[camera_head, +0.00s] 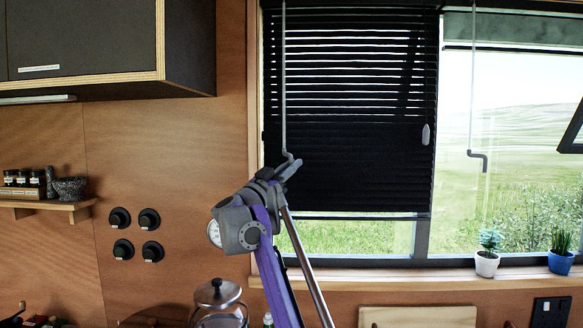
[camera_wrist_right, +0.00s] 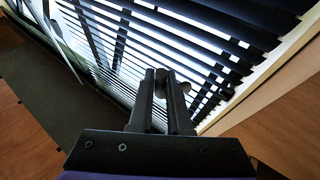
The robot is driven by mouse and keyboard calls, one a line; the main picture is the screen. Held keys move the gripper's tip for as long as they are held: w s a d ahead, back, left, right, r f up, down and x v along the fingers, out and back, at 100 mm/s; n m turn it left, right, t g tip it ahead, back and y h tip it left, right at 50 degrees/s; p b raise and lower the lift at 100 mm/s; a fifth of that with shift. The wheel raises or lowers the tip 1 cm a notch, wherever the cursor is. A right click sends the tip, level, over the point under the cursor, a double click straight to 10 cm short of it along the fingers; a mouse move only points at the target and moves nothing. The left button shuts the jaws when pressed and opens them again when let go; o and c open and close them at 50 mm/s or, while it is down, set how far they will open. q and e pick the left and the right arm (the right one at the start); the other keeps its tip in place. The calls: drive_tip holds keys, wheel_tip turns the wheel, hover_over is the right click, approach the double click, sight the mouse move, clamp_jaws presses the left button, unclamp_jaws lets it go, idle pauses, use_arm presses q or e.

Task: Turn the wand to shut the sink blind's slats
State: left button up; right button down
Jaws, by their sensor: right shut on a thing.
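The black blind (camera_head: 350,150) hangs over the left window pane. Light shows between its upper slats; its lower part looks solid dark. In the right wrist view, bright gaps show between the blind's slats (camera_wrist_right: 190,50). The wand (camera_head: 284,90) is a thin grey rod hanging in front of the blind's left side, with a cranked lower end. My right gripper (camera_head: 291,164) is shut on that lower end, which the fingers partly hide. In the right wrist view, a grey piece of the wand (camera_wrist_right: 161,86) shows between the fingertips (camera_wrist_right: 165,80). My left gripper is not in view.
A second cranked wand (camera_head: 472,90) hangs at the right pane, where the blind (camera_head: 510,28) is raised. Two potted plants (camera_head: 487,262) (camera_head: 561,258) stand on the sill. A cabinet (camera_head: 90,40) juts out upper left. A glass press (camera_head: 218,300) stands below my arm.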

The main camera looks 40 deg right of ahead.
drive_tip(key=shift+r, duration=0.15)
drive_tip(key=c, duration=1.2)
unclamp_jaws()
drive_tip(key=shift+o, duration=0.2)
drive_tip(key=shift+w+a, duration=0.1)
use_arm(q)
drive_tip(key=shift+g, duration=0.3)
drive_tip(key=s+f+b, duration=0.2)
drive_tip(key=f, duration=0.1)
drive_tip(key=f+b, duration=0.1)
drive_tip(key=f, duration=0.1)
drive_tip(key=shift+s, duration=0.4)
use_arm(e)
drive_tip(key=v, duration=1.1)
